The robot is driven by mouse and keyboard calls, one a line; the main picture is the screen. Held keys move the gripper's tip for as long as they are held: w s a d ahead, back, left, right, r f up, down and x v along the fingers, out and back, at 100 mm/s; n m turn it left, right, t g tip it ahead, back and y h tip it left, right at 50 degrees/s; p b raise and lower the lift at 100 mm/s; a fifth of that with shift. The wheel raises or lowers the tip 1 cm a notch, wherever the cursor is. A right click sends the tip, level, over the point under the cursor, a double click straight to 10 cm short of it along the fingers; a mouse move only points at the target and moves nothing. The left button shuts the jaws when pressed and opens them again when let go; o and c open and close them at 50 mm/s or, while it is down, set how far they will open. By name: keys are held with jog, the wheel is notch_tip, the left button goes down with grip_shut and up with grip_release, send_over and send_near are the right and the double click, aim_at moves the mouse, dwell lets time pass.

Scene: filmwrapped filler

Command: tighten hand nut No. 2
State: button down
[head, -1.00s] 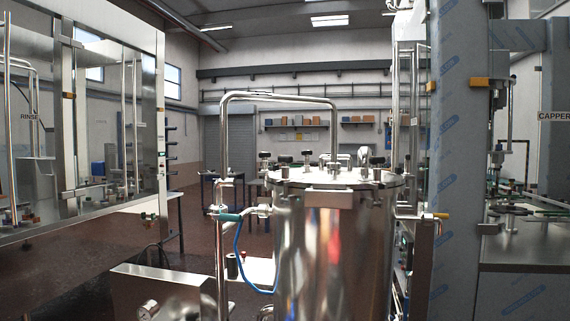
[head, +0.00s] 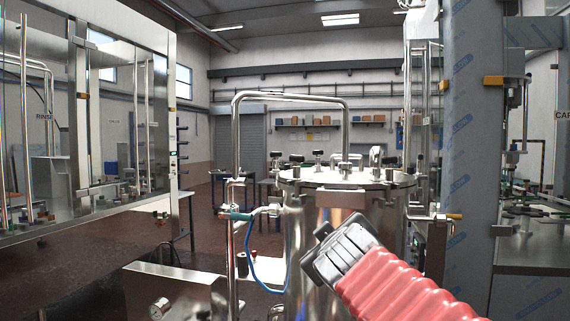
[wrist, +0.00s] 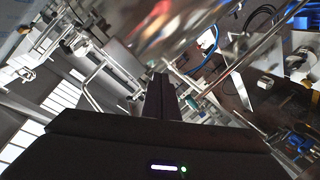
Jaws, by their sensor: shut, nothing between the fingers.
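A shiny steel tank (head: 305,225) stands in the middle of the head view with a flat round lid (head: 345,180). Several black hand nuts stand around the lid, among them one at the back (head: 318,154), one at the left (head: 297,158) and one at the right (head: 389,161). No number shows on them, so I cannot tell which is No. 2. My arm, in a red ribbed sleeve with a grey wrist, is in front of the tank, below the lid. In the wrist view my gripper (wrist: 160,80) is shut and empty, its dark fingers together. No nut is clear there.
A bent steel pipe (head: 236,140) rises at the tank's left and arches over the lid. A blue hose (head: 252,270) hangs beside it. A steel box with a gauge (head: 160,306) is at lower left. A film-wrapped column (head: 470,200) stands close on the right.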

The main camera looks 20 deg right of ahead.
aim_at(299, 162)
jog(key=w+d+r+n+t+y, duration=0.1)
jog(key=w+r+n+t+y, duration=0.2)
jog(key=w+r+n+y, duration=0.4)
jog(key=shift+w+d+r+n+y, duration=0.2)
jog(key=shift+w+r+n+y, duration=0.2)
jog(key=shift+w+r+n, duration=3.45)
jog(key=shift+w+f+n, duration=0.2)
jog(key=shift+f+n, duration=0.2)
jog(key=shift+n, duration=0.15)
jog(key=w, duration=1)
jog(key=shift+w+d, duration=0.3)
jog(key=shift+d, duration=0.05)
jog(key=shift+w+d, duration=0.2)
jog(key=shift+d, duration=0.3)
jog(key=shift+w+d, duration=0.15)
jog(key=shift+d, duration=0.3)
